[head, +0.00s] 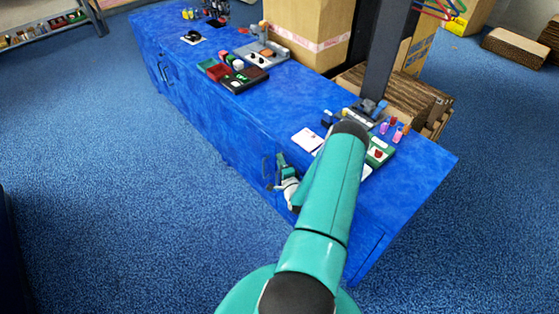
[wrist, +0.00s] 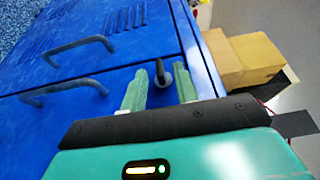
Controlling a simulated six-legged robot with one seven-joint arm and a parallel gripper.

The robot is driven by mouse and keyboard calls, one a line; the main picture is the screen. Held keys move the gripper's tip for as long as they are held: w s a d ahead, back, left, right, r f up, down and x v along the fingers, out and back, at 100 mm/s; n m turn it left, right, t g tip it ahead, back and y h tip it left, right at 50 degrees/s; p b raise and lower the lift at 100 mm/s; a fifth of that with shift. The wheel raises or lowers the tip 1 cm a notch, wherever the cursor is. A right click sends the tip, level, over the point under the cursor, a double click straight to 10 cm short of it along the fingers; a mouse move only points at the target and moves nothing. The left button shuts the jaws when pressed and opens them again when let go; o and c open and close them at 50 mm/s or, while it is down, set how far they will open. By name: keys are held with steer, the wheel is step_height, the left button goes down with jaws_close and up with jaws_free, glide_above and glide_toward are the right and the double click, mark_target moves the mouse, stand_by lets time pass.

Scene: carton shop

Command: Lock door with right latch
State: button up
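The blue cabinet (head: 235,155) stands in front of me, and its door side also fills much of the wrist view (wrist: 60,70). In the wrist view, two doors meet at a seam, with one dark handle (wrist: 80,46) and another dark handle (wrist: 65,90) on either side. A small dark latch (wrist: 160,72) sticks out close to the seam near the cabinet's edge. My gripper (wrist: 159,88) is open, with one green finger on each side of the latch and gaps visible. In the head view my gripper (head: 285,173) is at the cabinet front, partly hidden by my arm.
The cabinet top holds a dark tray of small parts (head: 243,79), a white sheet (head: 307,140) and several small coloured items. A large carton (head: 305,30) and stacked cardboard (head: 410,95) stand behind. The blue carpet (head: 110,230) in front is clear.

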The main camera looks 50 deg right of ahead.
steer(key=shift+w+d, duration=0.4)
steer(key=shift+w, duration=0.2)
jaws_close()
